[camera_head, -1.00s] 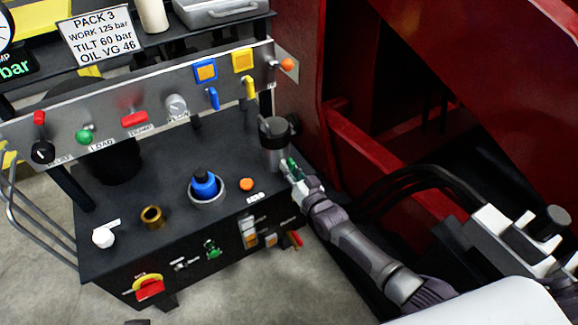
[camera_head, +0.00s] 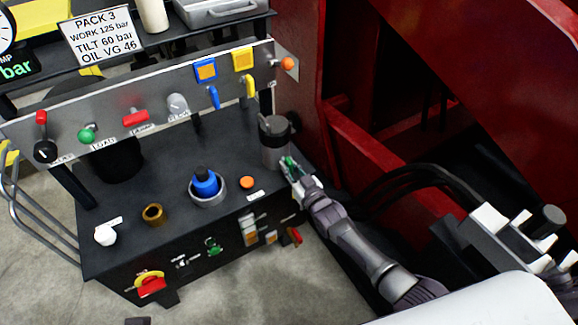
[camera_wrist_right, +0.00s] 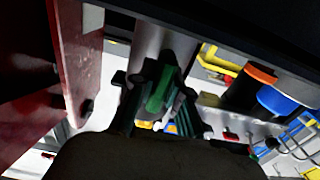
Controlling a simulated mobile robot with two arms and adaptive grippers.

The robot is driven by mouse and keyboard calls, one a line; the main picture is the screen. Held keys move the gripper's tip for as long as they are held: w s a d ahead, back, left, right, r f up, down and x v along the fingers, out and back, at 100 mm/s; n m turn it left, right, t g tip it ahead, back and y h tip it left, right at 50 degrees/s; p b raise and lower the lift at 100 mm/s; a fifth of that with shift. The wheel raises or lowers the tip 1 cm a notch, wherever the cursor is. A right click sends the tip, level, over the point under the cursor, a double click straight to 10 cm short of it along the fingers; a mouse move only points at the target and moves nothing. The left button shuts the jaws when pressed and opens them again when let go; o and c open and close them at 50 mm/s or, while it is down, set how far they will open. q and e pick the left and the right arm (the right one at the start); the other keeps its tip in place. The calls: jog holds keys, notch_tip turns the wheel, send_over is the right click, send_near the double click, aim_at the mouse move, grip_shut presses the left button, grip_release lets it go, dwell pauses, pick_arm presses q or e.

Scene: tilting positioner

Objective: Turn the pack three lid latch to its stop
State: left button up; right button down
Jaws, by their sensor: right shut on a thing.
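Pack three's console carries a grey cylindrical canister (camera_head: 275,150) with a dark top at its right end. A small green lever (camera_head: 289,161), apparently the lid latch, is low on the canister's right front side. My right gripper (camera_head: 290,168) is shut on the green lever, with the fingers partly covering it. In the right wrist view the green lever (camera_wrist_right: 160,90) lies between the fingers, in front of the pale cylinder (camera_wrist_right: 162,45). How far the latch is turned cannot be told. My left gripper is not in view.
A red steel frame (camera_head: 375,150) stands close on the right of the canister and my right arm. The black console top (camera_head: 150,185) holds a blue knob (camera_head: 205,182), a brass ring (camera_head: 154,214) and an orange button (camera_head: 247,182). Dark hoses (camera_head: 410,175) run behind my arm.

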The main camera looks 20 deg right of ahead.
jog(key=c, duration=1.1)
grip_release()
jog(key=shift+c, duration=0.2)
jog(key=v, duration=1.2)
jog(key=shift+s+a, duration=0.1)
